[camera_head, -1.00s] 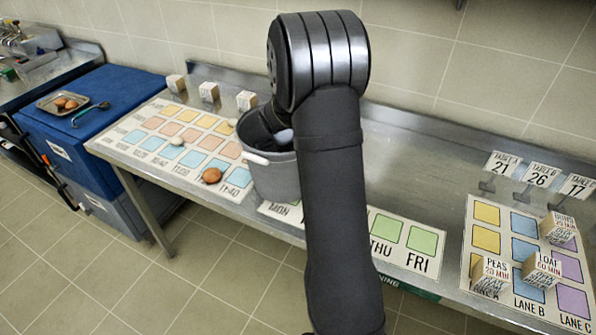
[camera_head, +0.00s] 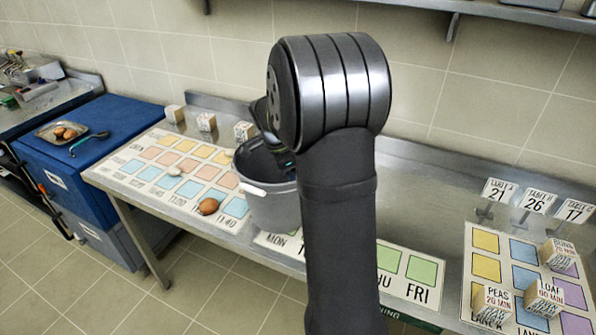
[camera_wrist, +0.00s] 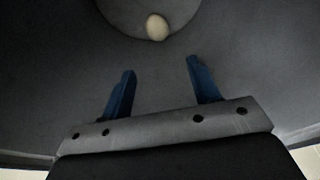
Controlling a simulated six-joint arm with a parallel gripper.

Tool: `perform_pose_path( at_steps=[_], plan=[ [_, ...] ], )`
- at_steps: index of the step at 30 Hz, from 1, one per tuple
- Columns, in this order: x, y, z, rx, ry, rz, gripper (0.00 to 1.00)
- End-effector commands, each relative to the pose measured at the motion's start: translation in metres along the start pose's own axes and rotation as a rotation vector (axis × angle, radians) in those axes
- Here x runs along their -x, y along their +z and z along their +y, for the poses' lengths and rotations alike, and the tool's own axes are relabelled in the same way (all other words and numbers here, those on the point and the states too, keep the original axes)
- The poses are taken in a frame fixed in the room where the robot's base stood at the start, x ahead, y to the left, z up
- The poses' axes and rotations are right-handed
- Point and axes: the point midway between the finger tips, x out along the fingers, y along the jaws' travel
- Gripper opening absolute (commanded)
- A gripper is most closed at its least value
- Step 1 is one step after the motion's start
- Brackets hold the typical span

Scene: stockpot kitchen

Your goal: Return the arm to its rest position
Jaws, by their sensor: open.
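My gripper (camera_wrist: 160,75) is open in the wrist view, its two blue fingers apart with nothing between them. It points down into the grey stockpot (camera_head: 271,208). A pale egg (camera_wrist: 157,27) lies on the pot's floor beyond the fingertips, apart from them. In the head view my dark arm stands in front of the pot and hides its right part. The gripper's fingers are hidden there behind the arm and the pot's rim.
A brown egg (camera_head: 208,206) and a pale egg (camera_head: 174,170) lie on the coloured time chart (camera_head: 130,167). Small blocks (camera_head: 206,122) stand behind it. Number signs (camera_head: 538,201) and labelled blocks (camera_head: 543,297) stand at right. A shelf (camera_head: 480,12) runs above.

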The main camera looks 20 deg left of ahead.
Motion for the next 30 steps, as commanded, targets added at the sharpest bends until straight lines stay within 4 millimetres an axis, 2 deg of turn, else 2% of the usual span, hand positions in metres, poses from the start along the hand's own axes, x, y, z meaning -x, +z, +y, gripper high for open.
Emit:
perform_pose_path(
  at_steps=[5,8,15,20,24,30],
  plan=[
    [-0.011,0.003,0.000,0.001,0.002,0.000,0.56],
    [-0.025,0.007,0.001,0.002,0.004,0.001,0.56],
    [-0.072,0.020,0.001,0.002,0.004,0.000,0.56],
    [-0.103,0.019,0.001,0.001,0.004,-0.001,0.56],
    [-0.077,0.013,-0.001,-0.001,-0.005,-0.001,0.56],
    [-0.059,0.008,0.000,0.000,-0.002,0.000,0.56]
  ],
)
